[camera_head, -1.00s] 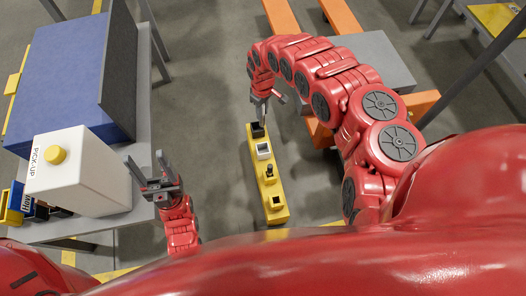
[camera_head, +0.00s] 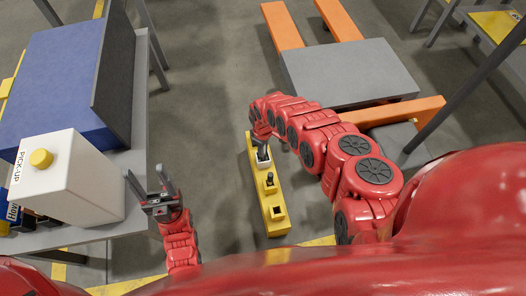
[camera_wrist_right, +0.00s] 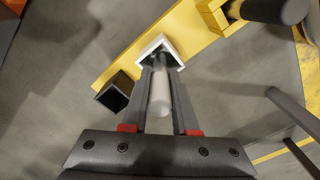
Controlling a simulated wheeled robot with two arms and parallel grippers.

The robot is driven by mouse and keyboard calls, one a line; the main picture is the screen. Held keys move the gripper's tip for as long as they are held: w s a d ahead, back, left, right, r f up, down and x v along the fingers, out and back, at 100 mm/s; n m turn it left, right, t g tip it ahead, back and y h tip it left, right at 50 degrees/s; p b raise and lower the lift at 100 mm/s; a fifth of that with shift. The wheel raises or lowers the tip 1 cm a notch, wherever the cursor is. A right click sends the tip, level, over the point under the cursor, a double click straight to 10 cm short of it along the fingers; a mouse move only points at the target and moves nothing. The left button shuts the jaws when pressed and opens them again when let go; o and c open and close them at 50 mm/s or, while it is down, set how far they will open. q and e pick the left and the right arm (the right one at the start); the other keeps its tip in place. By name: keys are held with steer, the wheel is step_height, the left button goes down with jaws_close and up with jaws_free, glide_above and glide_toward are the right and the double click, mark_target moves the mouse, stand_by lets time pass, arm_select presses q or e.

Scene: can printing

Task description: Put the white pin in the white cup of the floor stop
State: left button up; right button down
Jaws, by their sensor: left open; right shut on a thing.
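The floor stop is a long yellow bar (camera_head: 274,222) on the floor. Its white square cup (camera_head: 264,163) also shows in the right wrist view (camera_wrist_right: 147,46). My right gripper (camera_head: 263,149) is at the white cup, shut on the white pin (camera_wrist_right: 161,98), a pale cylinder between its fingers (camera_wrist_right: 160,76). The pin's far end overlaps the cup's opening; I cannot tell whether it is inside. The pin is hard to make out in the head view. My left gripper (camera_head: 154,187) is open and empty, well left of the stop.
A black cup (camera_wrist_right: 118,92) is beside the white one. A dark pin (camera_head: 270,179) stands upright on the stop, near a yellow cup (camera_head: 278,212). A white box with a yellow button (camera_head: 41,158) is on the left table. A grey-topped platform (camera_head: 350,70) is beyond.

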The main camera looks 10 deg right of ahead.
steer(key=shift+f, duration=0.4)
steer(key=shift+f, duration=0.2)
steer(key=c, duration=0.7)
jaws_free()
steer(key=shift+r, duration=0.1)
